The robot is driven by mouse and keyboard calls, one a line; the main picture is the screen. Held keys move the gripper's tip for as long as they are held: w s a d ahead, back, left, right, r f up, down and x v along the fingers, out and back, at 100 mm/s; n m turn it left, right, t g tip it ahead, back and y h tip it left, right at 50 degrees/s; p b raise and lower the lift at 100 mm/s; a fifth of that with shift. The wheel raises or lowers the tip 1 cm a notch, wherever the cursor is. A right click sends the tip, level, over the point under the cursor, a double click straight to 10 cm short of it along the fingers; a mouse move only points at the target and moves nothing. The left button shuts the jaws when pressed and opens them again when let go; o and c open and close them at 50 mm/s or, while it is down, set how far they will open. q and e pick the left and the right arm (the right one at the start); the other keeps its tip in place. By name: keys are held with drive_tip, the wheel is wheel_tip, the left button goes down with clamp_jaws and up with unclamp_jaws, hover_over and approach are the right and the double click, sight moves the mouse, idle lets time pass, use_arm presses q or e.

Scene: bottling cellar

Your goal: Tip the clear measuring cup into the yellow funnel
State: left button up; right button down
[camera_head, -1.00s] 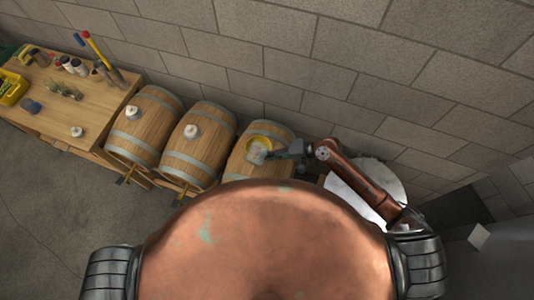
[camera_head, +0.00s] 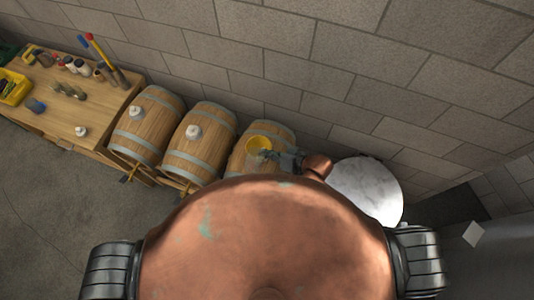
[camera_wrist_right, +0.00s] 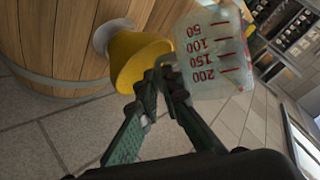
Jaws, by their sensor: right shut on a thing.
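The yellow funnel (camera_head: 258,143) stands on the top of the right-hand barrel (camera_head: 243,163). It also shows in the right wrist view (camera_wrist_right: 143,60), its narrow end at a pale ring on the barrel. My right gripper (camera_head: 288,158) is just right of the funnel. In the right wrist view its fingers (camera_wrist_right: 162,82) are shut on the clear measuring cup (camera_wrist_right: 216,62), near its side. Red marks from 50 to 200 show on the cup. My left gripper is not in view.
Two more barrels (camera_head: 146,124) (camera_head: 199,147) with white stoppers stand to the left. A wooden workbench (camera_head: 50,110) with bottles, tools and a yellow crate (camera_head: 14,90) is at the far left. A round marble-topped table (camera_head: 368,190) is at the right, against the block wall.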

wheel_tip(320, 180, up, 2)
drive_tip(key=n+t+h+b, duration=0.1)
drive_tip(key=n+t+b, duration=0.1)
drive_tip(key=n+t, duration=0.2)
drive_tip(key=shift+t, duration=0.3)
idle(0.4)
drive_tip(key=w+d+m+t+h+b, duration=0.1)
drive_tip(key=w+d+m+h+b, duration=0.2)
drive_tip(key=d+b, duration=0.6)
drive_tip(key=w+d+m+t+h+b, duration=0.1)
drive_tip(key=w+d+m+h+b, duration=0.2)
drive_tip(key=d+b, duration=0.7)
drive_tip(key=shift+w+f+m+h+b, duration=0.4)
drive_tip(key=shift+w+h+b, duration=0.4)
drive_tip(key=shift+b, duration=0.75)
drive_tip(key=shift+s, duration=0.15)
